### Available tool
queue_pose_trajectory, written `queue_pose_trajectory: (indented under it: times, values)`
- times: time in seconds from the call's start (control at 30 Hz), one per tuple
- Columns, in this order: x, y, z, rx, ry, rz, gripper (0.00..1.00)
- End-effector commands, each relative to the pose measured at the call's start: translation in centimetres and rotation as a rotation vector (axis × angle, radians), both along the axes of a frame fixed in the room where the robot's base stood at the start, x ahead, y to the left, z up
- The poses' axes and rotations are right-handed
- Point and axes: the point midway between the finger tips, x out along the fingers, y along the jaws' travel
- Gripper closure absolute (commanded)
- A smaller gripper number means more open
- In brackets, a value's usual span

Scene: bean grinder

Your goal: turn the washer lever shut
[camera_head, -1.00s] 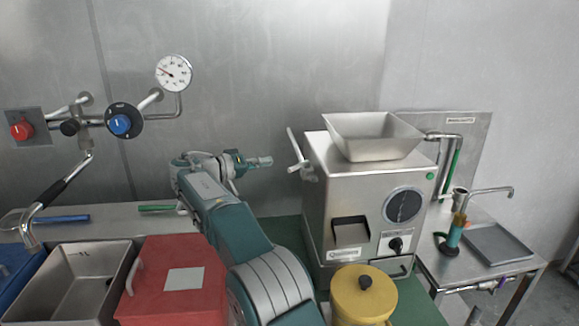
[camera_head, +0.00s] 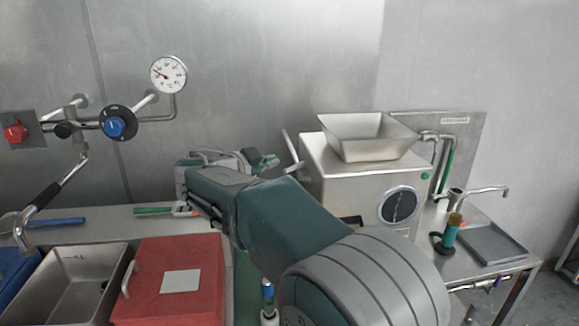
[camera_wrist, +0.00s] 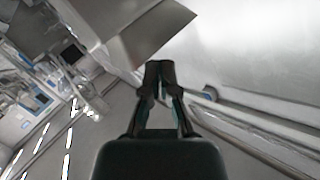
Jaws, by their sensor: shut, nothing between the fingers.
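I cannot tell for sure which part is the washer lever. On the right, a steel panel (camera_head: 470,135) carries a pipe (camera_head: 432,136) with a green upright bar (camera_head: 448,165). My gripper (camera_head: 270,161) is far left of these, near the pale lever (camera_head: 290,148) on the grinder's left side; contact cannot be told. In the wrist view my gripper (camera_wrist: 160,68) has its fingers together, with nothing between them.
The grinder (camera_head: 350,175) with its steel hopper (camera_head: 368,138) stands between my gripper and the side table (camera_head: 440,262). A red box (camera_head: 165,255) and sink (camera_head: 75,285) are at left. A gauge (camera_head: 168,74) and valves are on the wall.

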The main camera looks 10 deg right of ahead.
Motion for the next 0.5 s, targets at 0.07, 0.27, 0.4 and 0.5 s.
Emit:
queue_pose_trajectory:
  times: [0.07, 0.27, 0.4, 0.5]
  values:
    - [-0.5, -0.1, -0.1, 0.039, -0.029, 0.002, 1.00]
    - [0.1, -0.7, -0.3, 0.063, -0.045, 0.002, 1.00]
    - [1.7, -2.3, -0.8, 0.061, -0.045, -0.001, 1.00]
    - [3.1, -3.6, -1.2, 0.061, -0.044, -0.002, 1.00]
